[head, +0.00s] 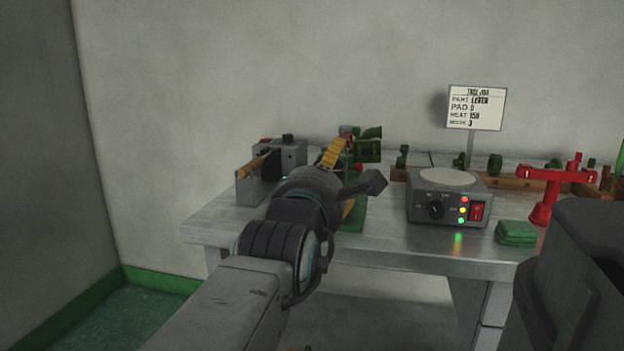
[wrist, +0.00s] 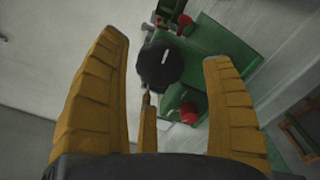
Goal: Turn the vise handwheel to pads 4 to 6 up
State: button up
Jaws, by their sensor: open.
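The green vise (head: 367,150) stands on the table behind my gripper, partly hidden by my arm. In the wrist view the green vise body (wrist: 217,45) shows with a red knob (wrist: 188,112) on it. A dark round part (wrist: 159,66), perhaps the handwheel, lies ahead between the fingertips. I cannot tell which pads face up. My gripper (head: 334,152) has yellow ribbed fingers, spread wide in the wrist view with nothing clasped. A narrow yellow-brown piece (wrist: 147,125) shows between them; I cannot tell what it is.
A grey device with a wooden handle (head: 254,166) stands left of my gripper. To the right are a grey control box (head: 425,207) with lit lamps, a green folded pad (head: 516,233), a red stand (head: 543,203) and a sign (head: 475,108). Bare tabletop (head: 385,243) lies in front.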

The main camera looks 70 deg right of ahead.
jog(key=shift+w+d+b, duration=0.15)
jog(key=shift+d+b, duration=0.35)
jog(key=shift+d, duration=1.45)
jog(key=shift+o, duration=0.2)
jog(key=c, duration=1.2)
